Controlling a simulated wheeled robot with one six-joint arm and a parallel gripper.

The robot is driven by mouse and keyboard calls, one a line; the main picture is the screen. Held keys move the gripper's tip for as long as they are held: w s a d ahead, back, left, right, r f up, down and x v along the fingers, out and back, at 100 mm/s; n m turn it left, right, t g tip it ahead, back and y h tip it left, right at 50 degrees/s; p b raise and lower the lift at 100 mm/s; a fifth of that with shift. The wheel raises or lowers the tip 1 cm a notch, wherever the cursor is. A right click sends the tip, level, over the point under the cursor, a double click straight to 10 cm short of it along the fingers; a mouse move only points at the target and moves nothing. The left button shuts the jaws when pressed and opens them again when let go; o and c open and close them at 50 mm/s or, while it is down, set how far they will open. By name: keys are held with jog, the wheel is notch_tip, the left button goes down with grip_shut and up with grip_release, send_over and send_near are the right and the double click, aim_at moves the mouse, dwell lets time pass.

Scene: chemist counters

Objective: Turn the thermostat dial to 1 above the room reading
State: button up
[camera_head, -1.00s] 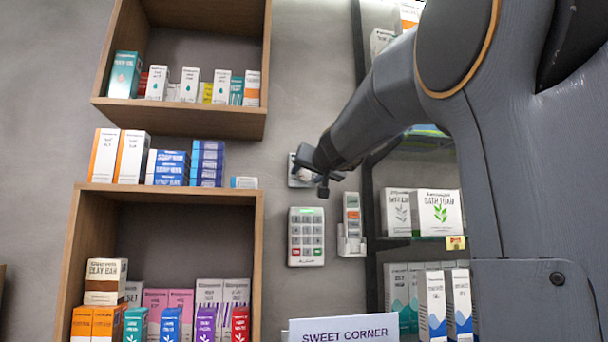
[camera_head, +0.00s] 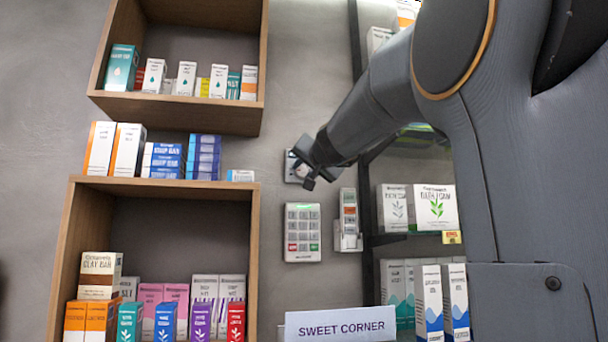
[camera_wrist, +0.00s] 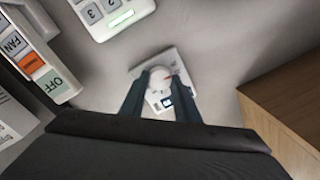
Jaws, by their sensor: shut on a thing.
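The thermostat is a small white square plate (camera_wrist: 178,62) on the grey wall, with a round white dial (camera_wrist: 159,80) and a small dark display (camera_wrist: 167,102). The dial carries a red mark near its upper right in the wrist view. The display's reading is too small to read. My gripper (camera_wrist: 161,88) is shut on the dial, one finger on each side. In the head view my gripper (camera_head: 303,166) covers most of the thermostat (camera_head: 291,166), and only its left part shows.
A white keypad (camera_head: 303,232) is on the wall below the thermostat. A remote in a holder (camera_head: 348,222) hangs beside it; its OFF and FAN buttons (camera_wrist: 53,82) show in the wrist view. Wooden shelves (camera_head: 165,186) with boxes stand left, a glass-shelved cabinet (camera_head: 405,237) right.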

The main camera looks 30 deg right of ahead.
jog(key=m+b, duration=0.1)
jog(key=m, duration=0.3)
jog(key=shift+f+m, duration=0.1)
jog(key=shift+m, duration=0.2)
jog(key=shift+m+h, duration=0.4)
jog(key=shift+m, duration=1.6)
jog(key=o, duration=1)
jog(key=shift+o, duration=0.2)
jog(key=b+v, duration=0.1)
jog(key=v, duration=0.6)
jog(key=shift+s, duration=0.35)
